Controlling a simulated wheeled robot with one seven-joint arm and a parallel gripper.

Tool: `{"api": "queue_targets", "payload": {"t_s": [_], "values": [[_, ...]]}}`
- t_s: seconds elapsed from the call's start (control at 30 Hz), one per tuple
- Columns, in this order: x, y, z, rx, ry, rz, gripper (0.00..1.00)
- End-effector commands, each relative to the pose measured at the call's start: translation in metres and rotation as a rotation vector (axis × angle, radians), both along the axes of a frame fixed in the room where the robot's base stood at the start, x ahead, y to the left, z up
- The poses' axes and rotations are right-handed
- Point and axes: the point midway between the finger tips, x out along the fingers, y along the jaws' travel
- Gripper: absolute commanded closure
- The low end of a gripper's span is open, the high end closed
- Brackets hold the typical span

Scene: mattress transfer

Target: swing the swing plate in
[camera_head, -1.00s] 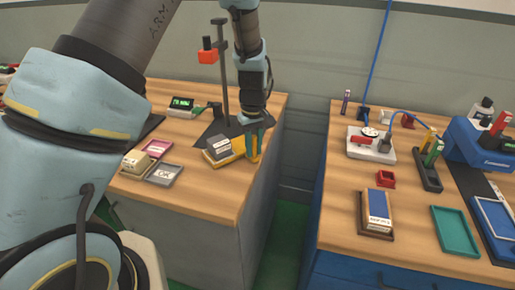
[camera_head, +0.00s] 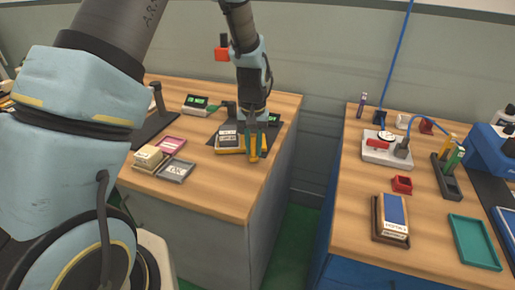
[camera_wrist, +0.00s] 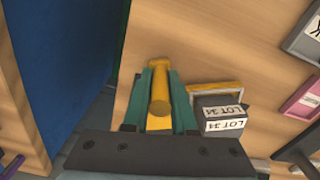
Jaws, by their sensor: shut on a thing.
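The yellow swing plate (camera_head: 229,150) sits at the dark base of a stand on the left table. It carries a grey box (camera_head: 228,138) with a white label, which reads LOT 34 in the wrist view (camera_wrist: 222,118). A yellow handle (camera_wrist: 160,92) stands at the plate's side. My gripper (camera_wrist: 161,88) has its green fingers on both sides of this handle and is shut on it. In the head view my gripper (camera_head: 255,143) comes down from above at the plate's right end. My wrist hides part of the stand and its base.
The stand carries a red head (camera_head: 221,54) above. A display (camera_head: 196,104) stands behind. A gap separates the right table (camera_head: 350,225).

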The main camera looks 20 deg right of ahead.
Motion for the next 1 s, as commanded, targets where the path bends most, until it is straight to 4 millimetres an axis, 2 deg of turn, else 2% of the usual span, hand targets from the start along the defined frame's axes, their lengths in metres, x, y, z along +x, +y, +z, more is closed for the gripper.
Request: {"api": "queue_targets", "payload": {"t_s": [0.6, 1.0], "values": [[0.019, 0.016, 0.001, -0.001, -0.002, -0.294, 1.00], [0.027, 0.020, 0.001, -0.001, -0.002, -0.407, 1.00]]}}
